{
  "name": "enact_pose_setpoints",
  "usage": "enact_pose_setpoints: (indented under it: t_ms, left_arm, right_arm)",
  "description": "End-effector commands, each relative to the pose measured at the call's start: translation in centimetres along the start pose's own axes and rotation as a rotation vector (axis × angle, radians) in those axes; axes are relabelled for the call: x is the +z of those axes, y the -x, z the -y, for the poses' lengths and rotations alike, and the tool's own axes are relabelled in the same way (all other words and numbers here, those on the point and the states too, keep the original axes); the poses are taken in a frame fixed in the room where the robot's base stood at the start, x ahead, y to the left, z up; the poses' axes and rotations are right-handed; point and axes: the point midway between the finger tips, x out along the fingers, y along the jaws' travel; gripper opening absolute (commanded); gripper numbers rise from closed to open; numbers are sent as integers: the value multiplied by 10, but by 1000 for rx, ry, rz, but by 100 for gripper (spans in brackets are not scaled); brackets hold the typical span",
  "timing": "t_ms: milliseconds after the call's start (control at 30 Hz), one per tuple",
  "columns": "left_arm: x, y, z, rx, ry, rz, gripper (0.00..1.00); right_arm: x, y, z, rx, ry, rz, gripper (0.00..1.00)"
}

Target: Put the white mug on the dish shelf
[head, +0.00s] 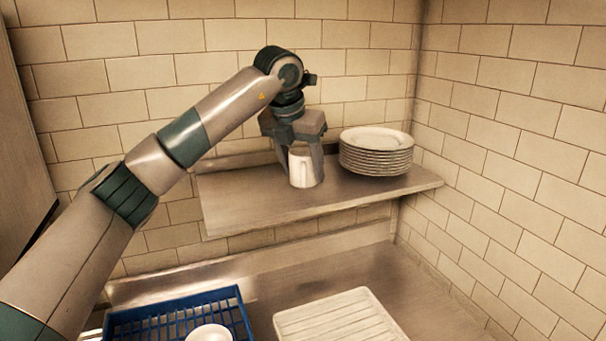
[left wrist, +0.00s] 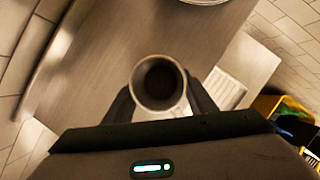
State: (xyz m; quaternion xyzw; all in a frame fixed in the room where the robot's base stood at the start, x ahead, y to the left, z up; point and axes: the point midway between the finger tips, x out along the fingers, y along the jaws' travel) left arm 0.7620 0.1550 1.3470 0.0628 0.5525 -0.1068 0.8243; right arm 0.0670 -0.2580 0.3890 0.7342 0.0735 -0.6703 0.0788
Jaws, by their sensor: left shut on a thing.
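The white mug (head: 302,169) is upright at the metal dish shelf (head: 240,208), left of the plates. My left gripper (head: 303,150) is above the mug with its fingers down on either side, shut on it. In the left wrist view the mug (left wrist: 158,82) shows its open rim and dark inside, between the two fingers (left wrist: 160,100). The mug's base looks at or just above the shelf top; I cannot tell if it touches. My right gripper is not in view.
A stack of several white plates (head: 376,155) stands on the shelf close to the right of the mug. The shelf's left part is bare. Below are a blue rack (head: 243,305) with a white dish (head: 209,333) and a white ribbed board (head: 340,318). A tiled wall is behind.

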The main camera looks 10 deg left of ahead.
Motion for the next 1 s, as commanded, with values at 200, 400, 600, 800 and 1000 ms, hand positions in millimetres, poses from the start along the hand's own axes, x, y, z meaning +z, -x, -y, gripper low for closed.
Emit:
enact_pose_setpoints:
  t_ms: [200, 400, 600, 800, 1000]
  left_arm:
    - [-8, -17, 0, -1, -2, 0, 23]
    - [-9, -22, 0, 0, 0, 2, 23]
    - [-10, -24, 0, 0, -1, 2, 23]
    - [-10, -24, 0, 0, 0, 1, 70]
    - [-10, -24, 0, 0, 0, 1, 70]
  right_arm:
    - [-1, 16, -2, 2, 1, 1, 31]
    - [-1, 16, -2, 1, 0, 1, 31]
    - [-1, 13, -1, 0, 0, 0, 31]
    - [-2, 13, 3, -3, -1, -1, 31]
    - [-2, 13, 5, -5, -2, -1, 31]
